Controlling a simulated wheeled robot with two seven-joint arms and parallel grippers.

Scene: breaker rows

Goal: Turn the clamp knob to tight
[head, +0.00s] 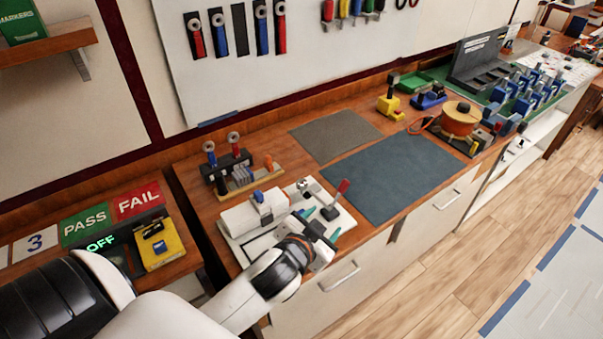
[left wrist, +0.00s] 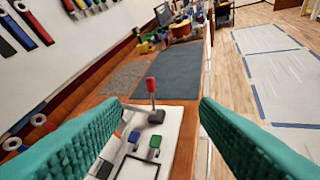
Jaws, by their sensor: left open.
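A white panel (head: 342,222) lies on the wooden bench, with a white block (head: 240,216) that carries a small blue piece (head: 259,196). A lever with a red handle (head: 342,187) stands upright on a dark base at the panel's right side. It also shows between the fingers in the left wrist view (left wrist: 151,88). A small silver and black part (head: 311,187) sits at the panel's back. I cannot tell for sure which part is the clamp knob. My left gripper (head: 321,222) is open and empty over the front of the panel, its teal fingers apart (left wrist: 165,104). My right gripper is not in view.
A rack with red and blue handled tools (head: 230,168) stands behind the panel. A dark mat (head: 392,174) and a grey mat (head: 335,135) lie clear to the right. A yellow box (head: 160,246) sits left, near PASS and FAIL signs (head: 137,201). An orange spool (head: 460,118) stands farther right.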

